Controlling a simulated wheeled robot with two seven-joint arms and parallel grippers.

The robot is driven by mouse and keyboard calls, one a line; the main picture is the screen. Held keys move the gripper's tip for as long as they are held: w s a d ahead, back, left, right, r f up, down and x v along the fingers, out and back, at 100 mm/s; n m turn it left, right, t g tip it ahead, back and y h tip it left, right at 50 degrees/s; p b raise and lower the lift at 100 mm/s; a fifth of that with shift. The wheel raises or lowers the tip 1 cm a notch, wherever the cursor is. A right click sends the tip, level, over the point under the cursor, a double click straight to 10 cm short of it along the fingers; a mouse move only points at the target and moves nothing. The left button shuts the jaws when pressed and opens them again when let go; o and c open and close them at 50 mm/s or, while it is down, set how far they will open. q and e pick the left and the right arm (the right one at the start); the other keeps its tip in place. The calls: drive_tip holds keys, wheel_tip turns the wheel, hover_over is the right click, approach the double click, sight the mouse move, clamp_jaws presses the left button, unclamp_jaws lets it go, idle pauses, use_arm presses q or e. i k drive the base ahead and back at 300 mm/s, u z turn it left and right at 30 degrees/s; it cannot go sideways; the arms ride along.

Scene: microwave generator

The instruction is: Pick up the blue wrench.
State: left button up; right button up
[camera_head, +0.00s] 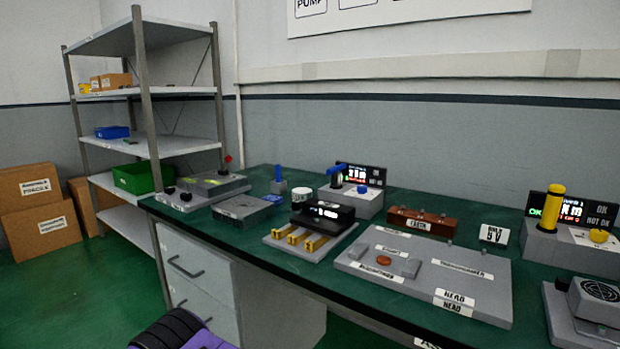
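No clear wrench shape can be made out. A blue upright tool (336,176) stands in a grey station with a small display, at the back middle of the bench. A second, smaller blue upright piece (278,174) stands on a grey block to its left. I cannot tell which of the two, if either, is the blue wrench. Neither of my grippers can be made out in the head view. A purple and black part at the bottom left edge looks like part of my arm, cut off by the frame.
The dark green bench (380,315) carries a grey assembly plate (430,280), a black device on brass-coloured bars (322,214), a brown block (418,222) and a yellow-handled tool (553,207) in a station at right. A shelf rack (148,90) and cardboard boxes (38,205) stand left.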

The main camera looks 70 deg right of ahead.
sight(336, 176)
drive_tip(key=z, duration=0.05)
drive_tip(key=i, duration=1.4)
drive_tip(key=z, duration=3.8)
